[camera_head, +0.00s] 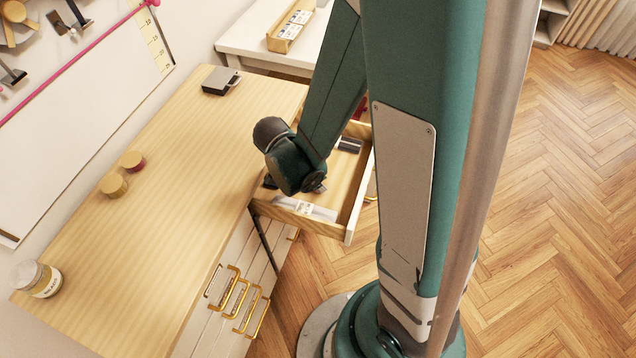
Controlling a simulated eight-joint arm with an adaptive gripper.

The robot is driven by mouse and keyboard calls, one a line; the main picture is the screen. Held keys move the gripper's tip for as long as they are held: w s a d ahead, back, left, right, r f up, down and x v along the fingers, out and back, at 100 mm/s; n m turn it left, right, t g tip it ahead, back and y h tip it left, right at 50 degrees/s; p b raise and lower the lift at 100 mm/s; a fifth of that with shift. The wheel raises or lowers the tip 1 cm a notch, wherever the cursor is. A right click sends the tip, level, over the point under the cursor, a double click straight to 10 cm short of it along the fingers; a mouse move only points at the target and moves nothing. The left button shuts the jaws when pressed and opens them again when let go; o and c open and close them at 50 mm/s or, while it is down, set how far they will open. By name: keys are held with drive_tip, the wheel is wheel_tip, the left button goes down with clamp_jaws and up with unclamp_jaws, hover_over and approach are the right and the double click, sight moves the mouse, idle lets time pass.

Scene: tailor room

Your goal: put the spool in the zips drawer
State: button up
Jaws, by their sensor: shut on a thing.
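My arm reaches down over an open drawer (348,222) at the right end of the wooden worktop. The drawer has a pale wooden floor and a white front. A white label card with dark print (305,208) lies near its front corner. A dark item (348,145) lies towards its back. I cannot read which drawer it is. Two small round spool-like items, one yellow (113,185) and one gold and red (132,161), stand on the worktop; I cannot tell if either is the spool.
The wooden worktop (165,215) is mostly clear. A labelled jar (37,279) stands at its near left, and a grey-and-black item (221,80) at its far end. Closed drawers with gold handles (240,300) are below. A white table (265,30) stands behind with a wooden tray (291,25).

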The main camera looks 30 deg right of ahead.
drive_tip(key=shift+f, duration=0.2)
drive_tip(key=o, duration=0.7)
drive_tip(key=shift+r, duration=0.3)
drive_tip(key=p+v, duration=0.3)
drive_tip(key=v, duration=0.9)
drive_tip(key=shift+p, duration=0.35)
